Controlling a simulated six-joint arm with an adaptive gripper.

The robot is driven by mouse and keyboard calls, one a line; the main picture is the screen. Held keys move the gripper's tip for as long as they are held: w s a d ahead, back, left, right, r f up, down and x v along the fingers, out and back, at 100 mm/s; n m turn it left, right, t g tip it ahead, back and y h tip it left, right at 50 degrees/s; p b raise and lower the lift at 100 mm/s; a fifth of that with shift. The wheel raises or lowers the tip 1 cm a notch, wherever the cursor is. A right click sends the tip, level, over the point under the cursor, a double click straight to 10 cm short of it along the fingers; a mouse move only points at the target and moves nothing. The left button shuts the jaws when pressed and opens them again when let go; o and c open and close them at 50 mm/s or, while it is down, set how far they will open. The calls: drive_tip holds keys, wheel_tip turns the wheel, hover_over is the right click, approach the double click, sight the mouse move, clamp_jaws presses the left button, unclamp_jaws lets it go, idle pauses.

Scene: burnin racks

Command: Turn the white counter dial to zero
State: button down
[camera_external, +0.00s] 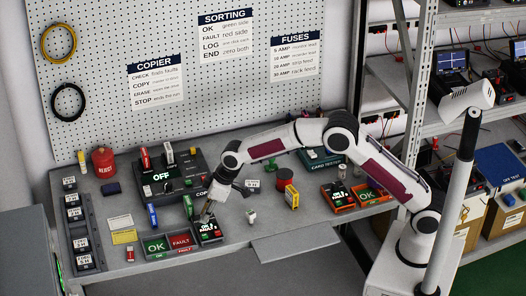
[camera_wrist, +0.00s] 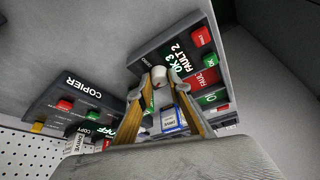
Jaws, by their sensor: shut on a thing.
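The counter (camera_external: 210,236) is a dark box near the front edge of the bench, below the copier. In the wrist view its face (camera_wrist: 146,62) reads OK 3 and FAULT 2, with a red and a green button at its right end. The white dial (camera_wrist: 159,76) is a small round knob with a red mark, beside the readout. My gripper (camera_wrist: 160,84) has its two yellowish fingertips on either side of the dial and is shut on it. In the external view my gripper (camera_external: 206,214) points down at the counter, and its fingers hide the dial.
The copier (camera_external: 180,177), reading OFF, stands behind the counter. Green OK and red FAULT trays (camera_external: 168,246) sit close on its left. Several upright coloured pieces, such as a blue one (camera_external: 152,216), stand nearby.

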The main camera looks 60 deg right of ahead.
drive_tip(key=shift+a+m+h, duration=0.1)
drive_tip(key=shift+m+h, duration=0.2)
drive_tip(key=shift+m, duration=0.6)
drive_tip(key=shift+a+m+h, duration=0.1)
drive_tip(key=shift+m+h, duration=0.7)
drive_tip(key=shift+m, duration=1)
drive_tip(key=shift+a+m+h, duration=0.1)
drive_tip(key=shift+m+h, duration=0.8)
drive_tip(key=shift+m, duration=1.7)
drive_tip(key=shift+m+g, duration=0.3)
drive_tip(key=c, duration=1.9)
unclamp_jaws()
drive_tip(key=shift+r, duration=0.1)
